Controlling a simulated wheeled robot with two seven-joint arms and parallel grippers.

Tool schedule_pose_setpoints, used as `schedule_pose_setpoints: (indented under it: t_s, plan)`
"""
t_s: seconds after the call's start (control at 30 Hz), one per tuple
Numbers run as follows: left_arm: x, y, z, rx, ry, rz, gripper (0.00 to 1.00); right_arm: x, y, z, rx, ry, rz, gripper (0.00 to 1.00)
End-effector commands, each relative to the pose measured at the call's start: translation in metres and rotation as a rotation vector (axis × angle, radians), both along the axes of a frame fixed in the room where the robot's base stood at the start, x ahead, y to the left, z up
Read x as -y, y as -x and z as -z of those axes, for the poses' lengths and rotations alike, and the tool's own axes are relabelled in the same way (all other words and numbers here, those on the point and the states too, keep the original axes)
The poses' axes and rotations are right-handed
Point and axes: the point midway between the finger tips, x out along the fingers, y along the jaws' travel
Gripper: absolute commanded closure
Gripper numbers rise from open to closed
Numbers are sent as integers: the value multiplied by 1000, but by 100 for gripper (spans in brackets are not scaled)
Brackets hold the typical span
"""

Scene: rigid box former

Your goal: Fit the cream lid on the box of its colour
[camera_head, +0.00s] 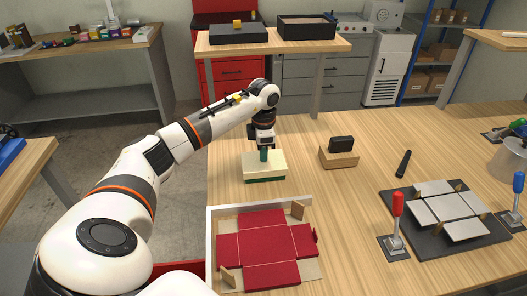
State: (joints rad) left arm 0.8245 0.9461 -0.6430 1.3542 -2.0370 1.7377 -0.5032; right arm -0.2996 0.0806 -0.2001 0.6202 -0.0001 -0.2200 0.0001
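A cream, flat-topped lid or box (252,166) lies on the wooden table, with a dark green edge or base (266,179) showing beneath it. My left gripper (264,156) points down over the cream top. A short dark green upright piece is at its tips, at or just above the cream surface. I cannot tell whether this is a handle or part of the fingers, nor whether they are closed on it. My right gripper is not in view.
A white-walled tray (211,243) with a red flat box blank (263,240) lies in front. A wooden block with a black piece (341,144), a black rod (403,163) and a clamp fixture (444,208) are to the right. Dark boxes stand on the back table.

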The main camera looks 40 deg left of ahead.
Motion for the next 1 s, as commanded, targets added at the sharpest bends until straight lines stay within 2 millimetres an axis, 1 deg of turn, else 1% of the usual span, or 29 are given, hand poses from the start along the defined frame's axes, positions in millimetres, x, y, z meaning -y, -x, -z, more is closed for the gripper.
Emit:
schedule_pose_setpoints:
  t_s: [0.13, 0.2, 0.3, 0.57, 0.67, 0.77, 1.0]
  plan:
    - [0, 0, 2, 0, 0, 0, 100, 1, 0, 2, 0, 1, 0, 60]
    - [0, 0, 2, 0, 0, 0, 86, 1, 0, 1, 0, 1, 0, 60]
    - [0, 0, 2, 0, 0, 0, 72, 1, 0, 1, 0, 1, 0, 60]
    - [0, 0, 1, 0, 0, 0, 72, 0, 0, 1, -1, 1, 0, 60]
    - [0, 0, -4, 1, 0, -1, 72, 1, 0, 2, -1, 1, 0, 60]
    - [0, -1, -18, 4, 0, 0, 72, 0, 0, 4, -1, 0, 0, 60]
    - [-1, -1, -70, 6, -1, -1, 72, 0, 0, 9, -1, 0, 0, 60]
